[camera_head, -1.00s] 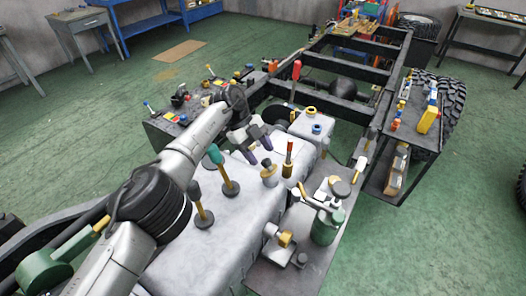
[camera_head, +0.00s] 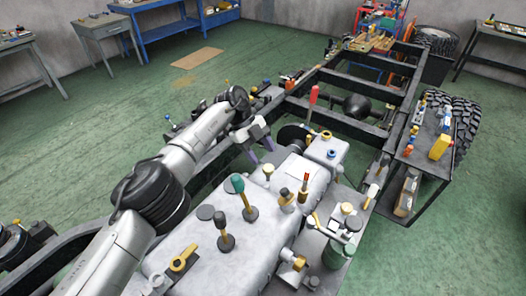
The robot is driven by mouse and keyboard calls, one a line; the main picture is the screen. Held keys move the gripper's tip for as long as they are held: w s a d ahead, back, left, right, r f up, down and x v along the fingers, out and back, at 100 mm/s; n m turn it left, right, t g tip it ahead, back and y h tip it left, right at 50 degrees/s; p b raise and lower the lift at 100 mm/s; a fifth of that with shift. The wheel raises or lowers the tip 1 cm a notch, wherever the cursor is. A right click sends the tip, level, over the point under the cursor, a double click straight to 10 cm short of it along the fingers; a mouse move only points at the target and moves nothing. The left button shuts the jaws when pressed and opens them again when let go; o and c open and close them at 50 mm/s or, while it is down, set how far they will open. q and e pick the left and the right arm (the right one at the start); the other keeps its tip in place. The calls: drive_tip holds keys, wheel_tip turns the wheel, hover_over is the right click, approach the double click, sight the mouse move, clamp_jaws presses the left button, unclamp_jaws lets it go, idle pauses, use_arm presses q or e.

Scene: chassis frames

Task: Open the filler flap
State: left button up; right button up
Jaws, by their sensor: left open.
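I cannot tell for sure which part is the filler flap. On the grey tank (camera_head: 275,232) stand a yellow-topped cap (camera_head: 268,168), a brass-coloured fitting (camera_head: 286,197), a green-topped lever (camera_head: 238,184) and a dark-topped lever (camera_head: 225,241). A flat dark disc (camera_head: 205,212) shows beside the dark-topped lever. A yellow handle (camera_head: 184,257) lies at the tank's near end. My left gripper (camera_head: 260,152) is open with its purple-tipped fingers pointing down, just behind the yellow-topped cap in the picture. It appears empty and apart from the cap. My right gripper is not in view.
A red-handled lever (camera_head: 313,103) and a box with yellow and blue caps (camera_head: 326,147) stand beyond the tank. A green cylinder (camera_head: 336,247) and fittings crowd the right plate. A side shelf (camera_head: 425,150) holds several small parts. Black frame rails (camera_head: 365,70) run behind.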

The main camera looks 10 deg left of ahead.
use_arm(q)
drive_tip(key=m+y+b, duration=0.3)
approach(283, 189)
drive_tip(key=s+r, duration=0.1)
drive_tip(key=s, duration=0.1)
wheel_tip(283, 189, up, 4)
drive_tip(key=s+d+t+y, duration=0.2)
drive_tip(key=s+t, duration=0.1)
drive_tip(key=f+n, duration=0.1)
drive_tip(key=f, duration=0.3)
drive_tip(key=w+f+n+b, duration=0.1)
drive_tip(key=f, duration=0.4)
drive_tip(key=w+d+f+n+t, duration=0.1)
drive_tip(key=f, duration=0.3)
drive_tip(key=shift+w+d+f+n+y+b, duration=0.1)
drive_tip(key=shift+f+n+y+b, duration=0.05)
drive_tip(key=shift+n+y+b, duration=0.15)
clamp_jaws()
idle(0.3)
